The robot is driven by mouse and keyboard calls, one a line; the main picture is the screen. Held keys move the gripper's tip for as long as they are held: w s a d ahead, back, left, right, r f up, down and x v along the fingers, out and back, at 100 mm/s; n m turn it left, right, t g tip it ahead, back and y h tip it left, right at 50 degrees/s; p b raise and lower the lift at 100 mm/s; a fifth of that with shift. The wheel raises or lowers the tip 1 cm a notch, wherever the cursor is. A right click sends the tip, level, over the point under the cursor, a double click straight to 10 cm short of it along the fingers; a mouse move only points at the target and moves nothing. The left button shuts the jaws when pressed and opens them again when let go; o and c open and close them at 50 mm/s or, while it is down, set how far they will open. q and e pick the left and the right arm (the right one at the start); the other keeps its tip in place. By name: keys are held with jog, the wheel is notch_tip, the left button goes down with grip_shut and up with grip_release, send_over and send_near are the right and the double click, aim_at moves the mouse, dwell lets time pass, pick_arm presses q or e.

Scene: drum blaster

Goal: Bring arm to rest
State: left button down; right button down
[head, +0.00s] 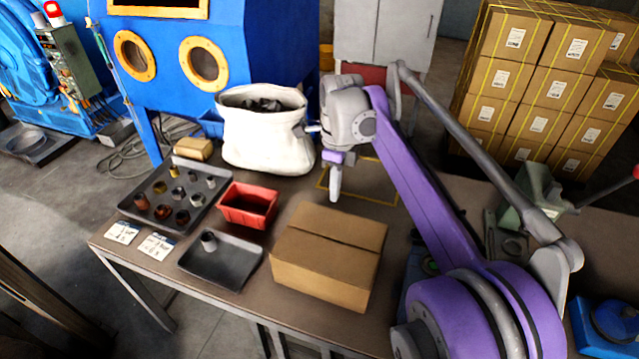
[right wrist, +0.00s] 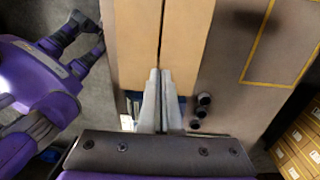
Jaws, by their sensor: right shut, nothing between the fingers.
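My right arm, purple and grey, reaches in from the right in the head view. Its gripper (head: 335,190) points down over the workbench (head: 385,262), behind the closed cardboard box (head: 328,255). In the right wrist view the two pale fingers (right wrist: 160,78) lie together with nothing between them. The cardboard box top with its centre seam (right wrist: 135,40) shows beyond the fingertips. My left gripper does not show in the head view. Purple parts at the left of the wrist view look like mine.
A white sack (head: 262,135) stands left of the gripper. A dark tray with several metal parts (head: 140,222), a red bin (head: 247,220) and a dark tray with one part (head: 240,271) sit further left. A green vise (head: 530,200) stands right. Stacked cartons (head: 530,110) rise behind.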

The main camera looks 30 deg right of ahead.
jog(key=shift+r, duration=0.15)
jog(key=s+a+f+n+t, duration=0.2)
jog(key=s+a+f+n, duration=0.2)
jog(key=n, duration=0.5)
jog(key=s+a+f+n+t+p, duration=0.1)
jog(key=s+a+f+n, duration=0.4)
jog(key=n, duration=0.5)
jog(key=s+a+f+n+t, duration=0.3)
jog(key=s+a+f+n, duration=0.2)
jog(key=s+n, duration=0.3)
jog(key=shift+s+a+f+n+h, duration=0.15)
jog(key=shift+s+n+h, duration=0.2)
jog(key=shift+n, duration=0.45)
